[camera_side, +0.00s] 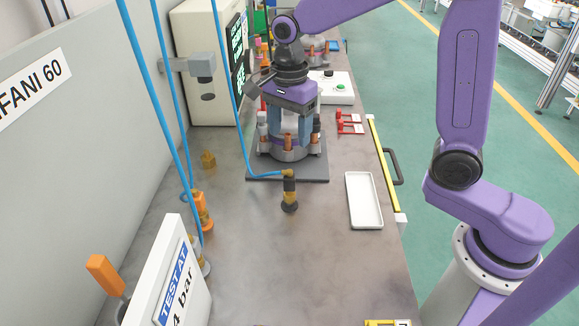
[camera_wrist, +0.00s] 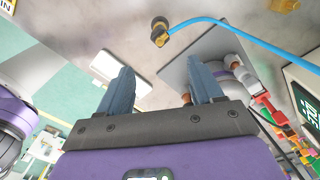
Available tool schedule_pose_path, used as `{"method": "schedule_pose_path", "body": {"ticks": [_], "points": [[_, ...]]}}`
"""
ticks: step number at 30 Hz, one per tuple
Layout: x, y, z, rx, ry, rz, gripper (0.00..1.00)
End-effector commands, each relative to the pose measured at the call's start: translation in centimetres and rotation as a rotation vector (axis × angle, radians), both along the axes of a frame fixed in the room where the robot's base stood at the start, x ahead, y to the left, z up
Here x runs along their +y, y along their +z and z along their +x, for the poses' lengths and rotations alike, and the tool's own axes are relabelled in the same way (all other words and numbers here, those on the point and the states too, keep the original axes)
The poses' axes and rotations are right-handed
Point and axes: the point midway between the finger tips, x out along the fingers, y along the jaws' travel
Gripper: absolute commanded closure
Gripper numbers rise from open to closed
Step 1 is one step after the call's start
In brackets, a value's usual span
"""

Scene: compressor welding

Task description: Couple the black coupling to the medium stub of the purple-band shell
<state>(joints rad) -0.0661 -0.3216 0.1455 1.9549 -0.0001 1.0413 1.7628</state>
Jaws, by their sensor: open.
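The black coupling (camera_side: 289,194) stands upright on the bench just in front of the dark base plate (camera_side: 262,172), with a brass-coloured top joined to a blue hose. In the wrist view the coupling (camera_wrist: 159,24) shows beyond my fingers. My gripper (camera_side: 289,128) points down over the shell (camera_side: 289,154) on the plate. Its two blue-grey fingers are apart, and nothing shows between them in the wrist view (camera_wrist: 162,85). The shell has several stubs around it, including a copper-coloured front one (camera_side: 288,142). My gripper hides its upper part, and its band colour is hard to tell.
A white tray (camera_side: 364,201) lies right of the plate. Red clips (camera_side: 349,123) and another shell (camera_side: 315,52) are farther back. The front middle bench is clear.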

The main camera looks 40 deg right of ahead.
Motion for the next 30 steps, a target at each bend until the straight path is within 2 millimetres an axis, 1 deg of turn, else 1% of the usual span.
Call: {"method": "schedule_pose_path", "body": {"ticks": [1, 3, 15, 21, 27, 30], "points": [[0.0, -1.0, -0.1, 0.006, 0.000, -0.002, 0.34], [0.0, -2.2, -0.1, 0.006, 0.001, -0.002, 0.34], [-0.1, -9.0, -0.2, 0.006, 0.003, -0.002, 0.34], [-0.1, -12.1, -0.1, 0.005, 0.002, -0.002, 0.34], [0.0, -14.0, -0.1, 0.003, 0.002, -0.002, 0.34], [0.0, -14.4, 0.0, 0.001, 0.002, 0.000, 0.34]]}}
